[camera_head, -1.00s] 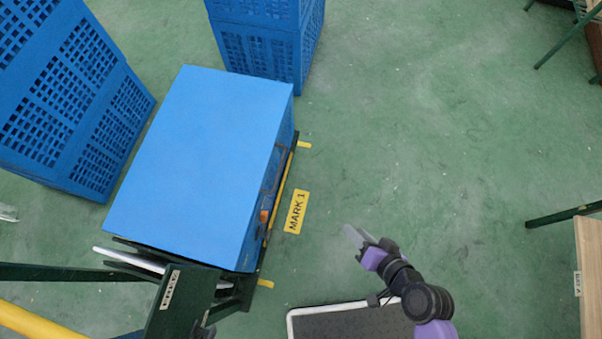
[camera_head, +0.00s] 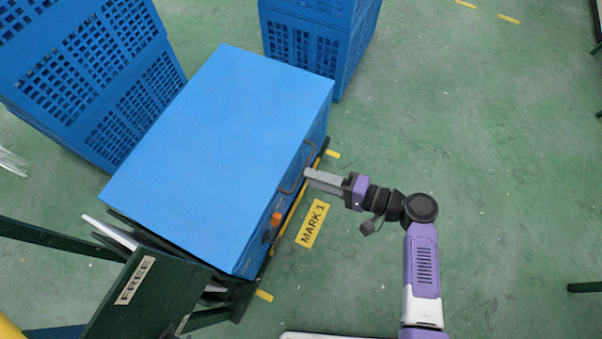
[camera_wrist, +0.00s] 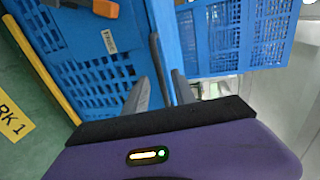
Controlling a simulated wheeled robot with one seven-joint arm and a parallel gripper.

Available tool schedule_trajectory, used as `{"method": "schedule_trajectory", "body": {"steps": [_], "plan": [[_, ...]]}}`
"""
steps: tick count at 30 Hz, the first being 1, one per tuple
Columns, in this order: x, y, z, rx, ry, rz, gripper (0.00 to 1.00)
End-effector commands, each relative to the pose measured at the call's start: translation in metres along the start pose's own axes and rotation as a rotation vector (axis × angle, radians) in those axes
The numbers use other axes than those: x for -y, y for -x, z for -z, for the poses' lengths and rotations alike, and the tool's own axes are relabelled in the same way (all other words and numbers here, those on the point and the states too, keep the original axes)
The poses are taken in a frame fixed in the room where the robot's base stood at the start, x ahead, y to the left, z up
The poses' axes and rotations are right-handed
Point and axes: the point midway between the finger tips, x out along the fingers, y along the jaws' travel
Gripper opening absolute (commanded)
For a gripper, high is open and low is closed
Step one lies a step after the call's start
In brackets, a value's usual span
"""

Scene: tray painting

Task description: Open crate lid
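The blue crate (camera_head: 289,210) stands with its flat blue lid (camera_head: 220,140) shut. A dark handle (camera_head: 308,160) and an orange latch (camera_head: 277,218) are on its right side. My gripper (camera_head: 310,174) reaches in from the right, its fingertips at the handle. In the wrist view the two fingers of my gripper (camera_wrist: 160,78) are apart. A dark bar, which looks like the handle (camera_wrist: 157,55), lies between them; I cannot tell if they touch it. The orange latch (camera_wrist: 105,8) shows at the top there, and the lid's edge (camera_wrist: 168,35) runs past the fingers.
Blue lattice crates (camera_head: 95,75) stand behind on the left, and another stack (camera_head: 318,42) at the back. A yellow MARK 1 label (camera_head: 312,223) is on the green floor. A dark green FREE sign (camera_head: 145,290) is at front left.

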Motion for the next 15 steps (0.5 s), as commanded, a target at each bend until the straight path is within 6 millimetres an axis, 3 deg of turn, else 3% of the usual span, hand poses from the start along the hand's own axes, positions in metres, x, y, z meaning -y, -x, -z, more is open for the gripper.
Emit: {"method": "schedule_trajectory", "body": {"steps": [6, 15], "plan": [[-0.001, -0.033, 0.000, 0.001, 0.001, -0.001, 0.32], [0.000, -0.046, 0.000, -0.002, 0.000, -0.001, 0.32]]}}
